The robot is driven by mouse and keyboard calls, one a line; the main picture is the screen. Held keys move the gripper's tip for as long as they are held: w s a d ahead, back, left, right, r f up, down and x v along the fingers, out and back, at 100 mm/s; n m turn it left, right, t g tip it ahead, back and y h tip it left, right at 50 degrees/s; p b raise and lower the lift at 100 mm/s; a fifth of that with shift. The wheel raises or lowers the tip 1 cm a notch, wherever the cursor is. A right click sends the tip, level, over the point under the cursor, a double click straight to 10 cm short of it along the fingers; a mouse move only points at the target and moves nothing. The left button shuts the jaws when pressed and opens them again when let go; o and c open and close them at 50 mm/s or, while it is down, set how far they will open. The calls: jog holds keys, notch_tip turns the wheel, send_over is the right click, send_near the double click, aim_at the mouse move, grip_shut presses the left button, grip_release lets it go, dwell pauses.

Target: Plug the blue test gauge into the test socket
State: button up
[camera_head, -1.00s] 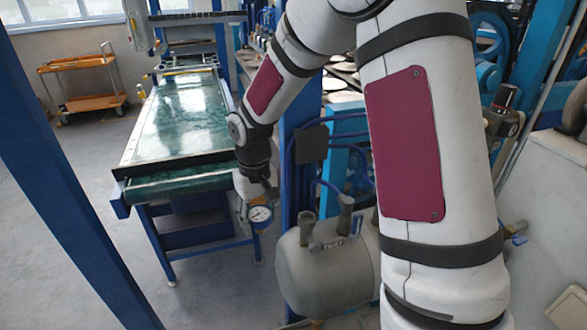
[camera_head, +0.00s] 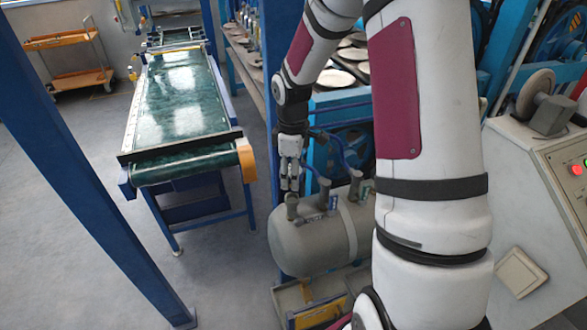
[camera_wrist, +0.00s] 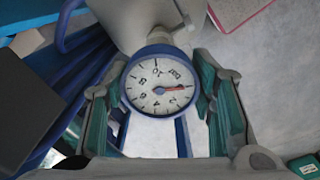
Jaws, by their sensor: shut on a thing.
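The blue test gauge (camera_wrist: 137,104) has a blue rim, a white dial and a red needle. In the wrist view it sits between the two fingers of my gripper (camera_wrist: 158,88), which is shut on it. In the head view my gripper (camera_head: 290,180) points down just above the left upright stub (camera_head: 292,207) on the grey tank (camera_head: 310,248); the gauge cannot be made out there. A grey rounded body with a small fitting (camera_wrist: 183,27) shows just beyond the gauge in the wrist view. I cannot tell which stub is the test socket, or whether the gauge touches it.
More upright stubs (camera_head: 323,192) and blue hoses (camera_head: 337,150) stand close right of my gripper. A green-topped conveyor (camera_head: 185,110) is to the left, a blue post (camera_head: 85,170) at the near left. A control panel (camera_head: 565,180) is at the right. Open floor lies left of the tank.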

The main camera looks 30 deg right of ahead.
jog(key=shift+f+b, duration=0.95)
jog(key=shift+f, duration=1.55)
jog(key=shift+f, duration=0.65)
jog(key=o, duration=1)
jog(key=shift+c, duration=0.2)
jog(key=shift+r, duration=0.1)
